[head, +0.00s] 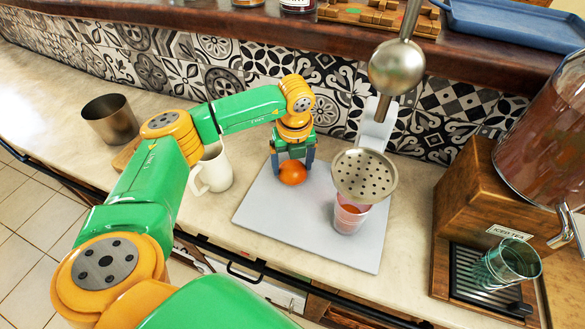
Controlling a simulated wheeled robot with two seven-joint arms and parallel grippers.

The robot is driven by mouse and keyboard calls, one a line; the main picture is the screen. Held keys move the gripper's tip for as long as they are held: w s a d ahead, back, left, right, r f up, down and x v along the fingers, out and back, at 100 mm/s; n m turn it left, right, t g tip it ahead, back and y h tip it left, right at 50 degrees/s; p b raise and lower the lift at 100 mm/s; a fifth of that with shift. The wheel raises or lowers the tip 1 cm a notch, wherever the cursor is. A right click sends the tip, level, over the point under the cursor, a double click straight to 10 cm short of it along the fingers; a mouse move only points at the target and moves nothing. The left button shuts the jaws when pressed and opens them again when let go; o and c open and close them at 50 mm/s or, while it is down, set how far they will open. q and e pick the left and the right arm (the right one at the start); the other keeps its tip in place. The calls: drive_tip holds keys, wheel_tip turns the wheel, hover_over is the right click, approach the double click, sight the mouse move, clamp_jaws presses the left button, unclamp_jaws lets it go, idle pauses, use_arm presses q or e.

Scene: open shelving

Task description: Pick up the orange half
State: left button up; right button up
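The orange half (293,174) is a small round orange thing on the left part of the grey board. My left gripper (293,166) reaches down over it from above, with one dark finger at each side of it. The fingers are apart by about the width of the orange half. I cannot tell whether they press on it or only stand around it. Its underside is hidden, so I cannot tell if it is lifted off the board. My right gripper is not in view.
The grey board (262,222) carries a metal press with a perforated cup (364,176) and a glass (349,216) under it. A white mug (213,170) stands just left of the board. A metal cup (110,119) is farther left. A wooden iced tea dispenser (470,200) stands right.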

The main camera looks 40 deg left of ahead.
use_arm(q)
drive_tip(key=c, duration=0.3)
drive_tip(key=shift+w, duration=0.1)
drive_tip(key=shift+c, duration=0.2)
